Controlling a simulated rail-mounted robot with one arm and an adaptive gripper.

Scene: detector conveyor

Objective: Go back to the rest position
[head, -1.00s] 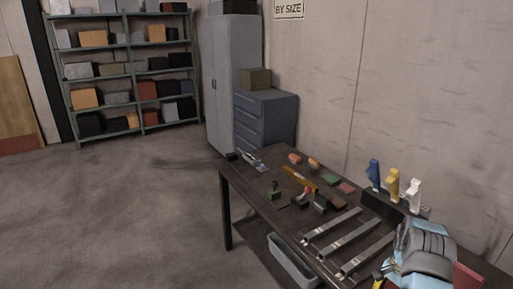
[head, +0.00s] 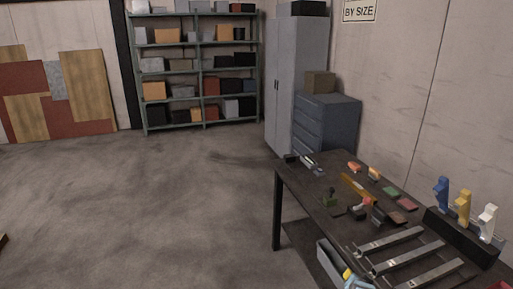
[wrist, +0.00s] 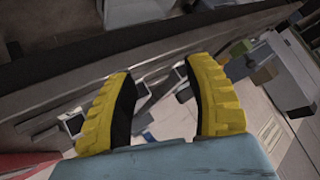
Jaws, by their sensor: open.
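My gripper (wrist: 162,105) shows in the wrist view with its two yellow fingers with black pads spread apart and nothing between them. In the head view only a small yellow and light-blue part of my arm's end shows at the bottom edge, beside the dark workbench (head: 298,189); the rest is cut off by the frame. In the wrist view the bench's edge and blurred metal parts lie beyond the fingers, tilted.
The bench bears metal rails (head: 391,239), small coloured blocks and a rack (head: 463,236) with blue, yellow and white tools. A drawer cabinet (head: 325,125), locker (head: 298,80) and shelf (head: 200,45) stand behind. The floor at left is clear.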

